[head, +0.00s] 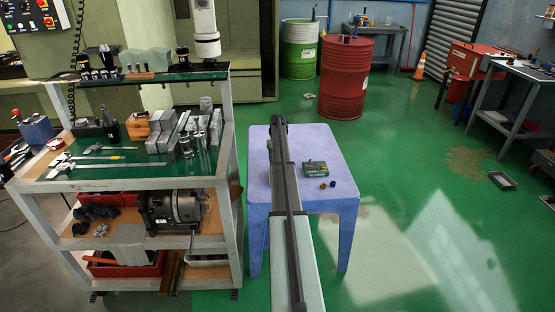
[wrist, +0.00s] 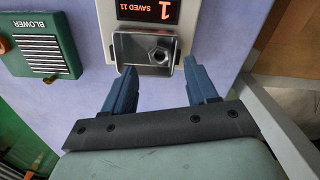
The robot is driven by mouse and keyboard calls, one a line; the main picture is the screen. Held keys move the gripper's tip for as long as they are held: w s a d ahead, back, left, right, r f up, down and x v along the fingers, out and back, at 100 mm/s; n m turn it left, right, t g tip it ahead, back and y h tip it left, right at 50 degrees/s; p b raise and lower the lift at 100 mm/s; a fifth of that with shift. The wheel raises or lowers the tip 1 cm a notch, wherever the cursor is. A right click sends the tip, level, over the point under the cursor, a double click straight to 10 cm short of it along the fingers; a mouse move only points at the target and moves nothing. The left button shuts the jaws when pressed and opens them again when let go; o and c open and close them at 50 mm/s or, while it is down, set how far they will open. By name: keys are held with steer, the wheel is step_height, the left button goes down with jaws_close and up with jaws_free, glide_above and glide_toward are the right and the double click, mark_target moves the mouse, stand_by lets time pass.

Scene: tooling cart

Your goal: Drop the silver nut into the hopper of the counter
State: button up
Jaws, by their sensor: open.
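The silver nut (wrist: 158,53) lies inside the metal hopper (wrist: 119,49) on the front of the counter (wrist: 101,25) in the wrist view. The counter's display shows an orange "1" and "SAVED 11", upside down in this view. My gripper (wrist: 160,68) is open, its two blue fingers apart with nothing between them. The fingertips are at the near edge of the hopper, one towards each side; I cannot tell whether they touch it. In the head view my arm covers the counter, hopper and nut.
A green box marked BLOWER (wrist: 40,43) stands left of the counter on the blue-purple table (head: 258,190).

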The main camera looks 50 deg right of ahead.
step_height(320, 180, up, 14)
stand_by(0.8)
steer(key=shift+f, duration=0.1)
stand_by(0.4)
